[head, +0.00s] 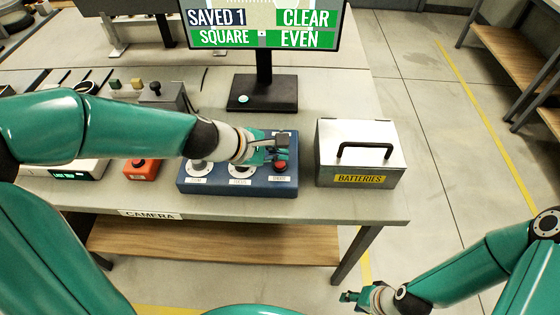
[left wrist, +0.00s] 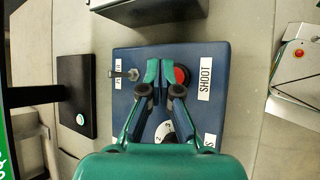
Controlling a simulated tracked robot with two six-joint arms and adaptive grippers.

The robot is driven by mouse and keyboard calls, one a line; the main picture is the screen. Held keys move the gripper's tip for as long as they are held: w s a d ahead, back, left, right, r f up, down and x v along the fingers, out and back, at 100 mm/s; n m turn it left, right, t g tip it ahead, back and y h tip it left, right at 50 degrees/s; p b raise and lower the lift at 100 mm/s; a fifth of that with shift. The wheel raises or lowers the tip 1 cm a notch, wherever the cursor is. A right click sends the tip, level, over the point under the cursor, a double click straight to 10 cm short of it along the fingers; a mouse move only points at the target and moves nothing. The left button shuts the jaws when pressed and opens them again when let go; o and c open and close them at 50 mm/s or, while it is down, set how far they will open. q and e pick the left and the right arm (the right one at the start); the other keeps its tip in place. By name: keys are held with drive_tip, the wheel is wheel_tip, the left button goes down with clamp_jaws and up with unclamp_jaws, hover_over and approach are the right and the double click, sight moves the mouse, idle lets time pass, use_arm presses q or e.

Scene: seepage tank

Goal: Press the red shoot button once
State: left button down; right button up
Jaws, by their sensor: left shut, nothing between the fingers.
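The red shoot button (head: 281,166) sits at the right end of the blue control box (head: 236,185) on the table. In the left wrist view the red button (left wrist: 182,76) lies beside the white SHOOT label (left wrist: 204,79), partly covered by a finger. My left gripper (head: 274,146) is shut and empty, over the box's right part. In the left wrist view its fingertips (left wrist: 160,70) appear just left of the button's middle; I cannot tell whether they touch it. My right gripper (head: 350,296) is low at the bottom, away from the table; its fingers are too small to judge.
A metal BATTERIES case (head: 358,155) with a black handle stands right of the box. Behind, a monitor (head: 263,28) reads SAVED 1, CLEAR, SQUARE, EVEN on a black stand (head: 262,94). An orange device (head: 141,169) is at the left. The floor on the right is mostly clear.

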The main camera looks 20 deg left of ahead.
wheel_tip(320, 180, up, 6)
drive_tip(key=p, duration=0.5)
drive_tip(key=shift+f, duration=0.15)
drive_tip(key=shift+f, duration=0.1)
idle(0.5)
